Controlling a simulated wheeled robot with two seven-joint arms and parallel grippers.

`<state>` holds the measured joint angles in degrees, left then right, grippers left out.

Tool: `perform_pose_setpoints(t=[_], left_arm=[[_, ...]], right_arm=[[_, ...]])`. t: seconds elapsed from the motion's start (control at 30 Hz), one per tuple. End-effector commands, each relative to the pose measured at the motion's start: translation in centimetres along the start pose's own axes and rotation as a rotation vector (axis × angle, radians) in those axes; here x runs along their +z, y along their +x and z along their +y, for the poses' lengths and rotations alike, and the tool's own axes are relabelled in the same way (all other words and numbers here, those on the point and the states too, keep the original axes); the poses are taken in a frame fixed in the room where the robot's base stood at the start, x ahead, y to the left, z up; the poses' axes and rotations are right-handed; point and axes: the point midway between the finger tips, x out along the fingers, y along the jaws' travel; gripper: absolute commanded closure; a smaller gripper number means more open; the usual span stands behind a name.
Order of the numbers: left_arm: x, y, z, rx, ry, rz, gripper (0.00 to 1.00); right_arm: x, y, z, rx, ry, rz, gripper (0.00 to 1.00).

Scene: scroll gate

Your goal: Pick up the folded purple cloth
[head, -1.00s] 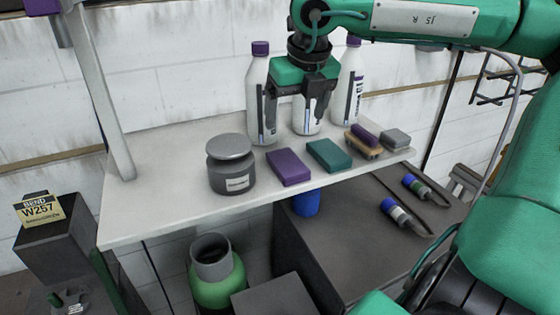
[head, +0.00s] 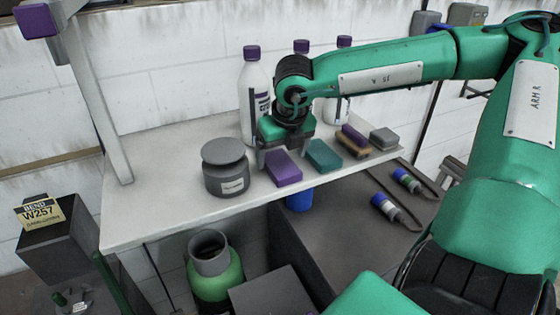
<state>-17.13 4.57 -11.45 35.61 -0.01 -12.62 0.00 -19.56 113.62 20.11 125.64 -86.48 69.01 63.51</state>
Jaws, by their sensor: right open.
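The folded purple cloth (head: 285,171) lies flat on the pale shelf, between a grey lidded jar and a folded teal cloth (head: 323,156). My right gripper (head: 284,156) is low over the back end of the purple cloth, pointing down. Its jaws are open, with one finger towards the jar side and the other towards the teal cloth. The gripper body hides the cloth's far edge, so I cannot tell whether the fingers touch it. My left gripper is not in view.
The grey jar (head: 226,168) stands close on the left. White bottles with purple caps (head: 254,100) stand behind the gripper. A brush (head: 355,143) and a grey block (head: 383,140) lie to the right. The shelf's (head: 145,205) left part is clear.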

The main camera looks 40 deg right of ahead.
Motion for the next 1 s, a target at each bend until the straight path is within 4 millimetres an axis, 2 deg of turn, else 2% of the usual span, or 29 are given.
perform_pose_setpoints(t=[0.03,0.23,0.57,0.8,1.0], left_arm=[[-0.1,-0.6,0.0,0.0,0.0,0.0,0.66],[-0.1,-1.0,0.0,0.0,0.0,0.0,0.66],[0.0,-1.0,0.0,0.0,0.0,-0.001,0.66],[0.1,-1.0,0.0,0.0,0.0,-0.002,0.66],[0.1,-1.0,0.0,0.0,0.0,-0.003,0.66]], right_arm=[[0.0,0.4,0.0,-0.001,0.0,0.005,0.16],[0.0,1.9,0.0,0.0,0.0,0.001,0.16],[0.0,2.3,0.0,0.0,0.0,-0.001,0.16],[0.0,2.3,0.0,0.0,0.0,-0.001,0.64],[0.0,2.3,0.0,0.0,0.0,-0.001,0.65]])
